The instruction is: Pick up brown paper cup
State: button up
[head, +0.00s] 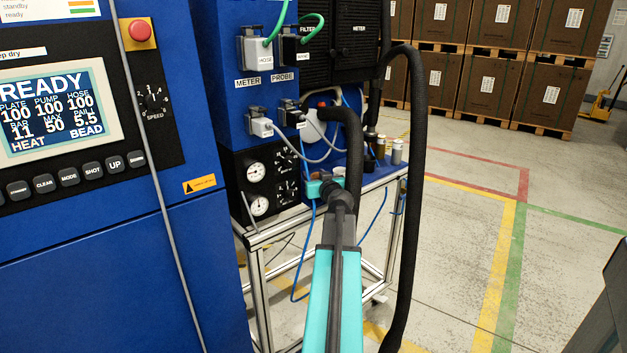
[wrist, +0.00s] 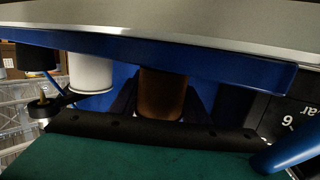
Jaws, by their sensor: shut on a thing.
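The brown paper cup (wrist: 162,94) shows in the middle of the wrist view, below the blue edge of the shelf in the picture. My gripper (wrist: 160,106) is shut on it, with a dark finger on each side. Part of the cup is hidden by the dark edge of my gripper body. In the head view my arm reaches to the pump cart's shelf, and my wrist hides the fingertips and the held cup. I cannot tell whether the cup still touches the shelf.
A white cylindrical container (wrist: 91,74) stands to the left of the cup in the wrist view, with a dark one (wrist: 36,56) further left. Small bottles (head: 396,152) stand on the shelf. A thick black hose (head: 417,200) hangs right of my arm. The blue cabinet (head: 190,260) is at left.

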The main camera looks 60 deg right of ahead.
jog(key=shift+r, duration=1.45)
jog(key=v, duration=0.7)
jog(key=f+b+v, duration=0.1)
jog(key=v, duration=0.3)
jog(key=shift+s+d, duration=0.25)
jog(key=shift+s, duration=0.05)
jog(key=shift+d+f+b, duration=0.1)
jog(key=shift+f+b, duration=0.05)
jog(key=shift+b, duration=0.95)
jog(key=shift+s+b, duration=0.1)
jog(key=shift+b, duration=1.15)
jog(key=s+a+b, duration=0.1)
jog(key=b, duration=0.4)
jog(key=shift+s+a+b, duration=0.2)
jog(key=shift+s+b, duration=0.05)
jog(key=shift+b, duration=1)
jog(key=shift+s+b, duration=0.1)
jog(key=shift+b, duration=0.2)
